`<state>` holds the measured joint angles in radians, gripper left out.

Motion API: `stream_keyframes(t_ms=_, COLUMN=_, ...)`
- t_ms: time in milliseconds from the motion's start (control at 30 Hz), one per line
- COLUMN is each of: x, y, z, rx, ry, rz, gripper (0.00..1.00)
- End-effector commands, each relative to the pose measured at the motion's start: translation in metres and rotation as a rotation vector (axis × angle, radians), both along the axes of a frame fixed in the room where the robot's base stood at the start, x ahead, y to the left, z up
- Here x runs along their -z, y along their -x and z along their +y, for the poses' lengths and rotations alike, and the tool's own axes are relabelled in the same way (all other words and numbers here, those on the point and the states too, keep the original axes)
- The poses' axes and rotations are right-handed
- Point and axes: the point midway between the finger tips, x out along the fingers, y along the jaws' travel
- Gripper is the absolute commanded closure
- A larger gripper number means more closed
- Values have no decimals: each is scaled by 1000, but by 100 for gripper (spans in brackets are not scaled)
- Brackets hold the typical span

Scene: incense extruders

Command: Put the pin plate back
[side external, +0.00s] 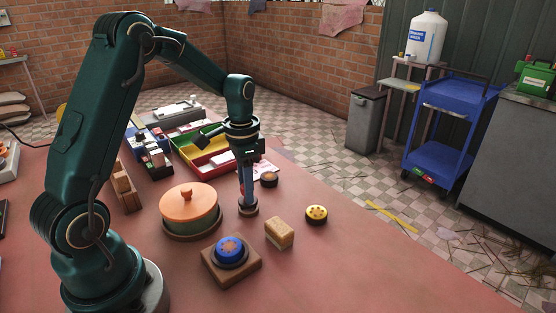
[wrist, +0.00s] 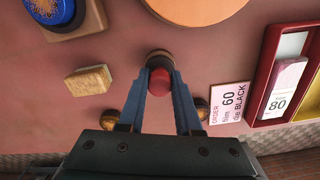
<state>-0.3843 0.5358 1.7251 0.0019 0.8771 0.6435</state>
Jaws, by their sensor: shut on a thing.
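My gripper (wrist: 160,84) points down and is shut on a small round piece with a red knob (wrist: 160,84) and a dark brown base (wrist: 158,57). In the side external view my gripper (side external: 247,198) has this base (side external: 248,209) at or just above the tabletop; I cannot tell if it touches. I cannot tell which piece is the pin plate. A yellow-topped round piece with dark dots (side external: 316,212) lies to the right. A dark round piece (side external: 269,180) lies behind my gripper. Both are partly hidden by my gripper in the wrist view. A blue patterned disc (side external: 230,250) sits on a wooden block (side external: 231,272).
An orange-lidded round pot (side external: 190,203) stands close left of my gripper. A tan sponge-like block (side external: 279,233) lies in front right. Behind are a coloured compartment tray (side external: 208,150), an order card (wrist: 229,103) and a wooden rack (side external: 125,187). The right front tabletop is clear.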

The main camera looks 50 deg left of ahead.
Motion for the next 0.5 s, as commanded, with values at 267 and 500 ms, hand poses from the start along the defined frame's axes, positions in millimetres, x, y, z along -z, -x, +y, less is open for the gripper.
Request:
stream_keyframes(t_ms=267, x=8, y=0, z=0, rx=0, ry=1, rz=1, gripper=100)
stream_keyframes(t_ms=500, x=12, y=0, z=0, rx=0, ry=1, rz=1, gripper=63)
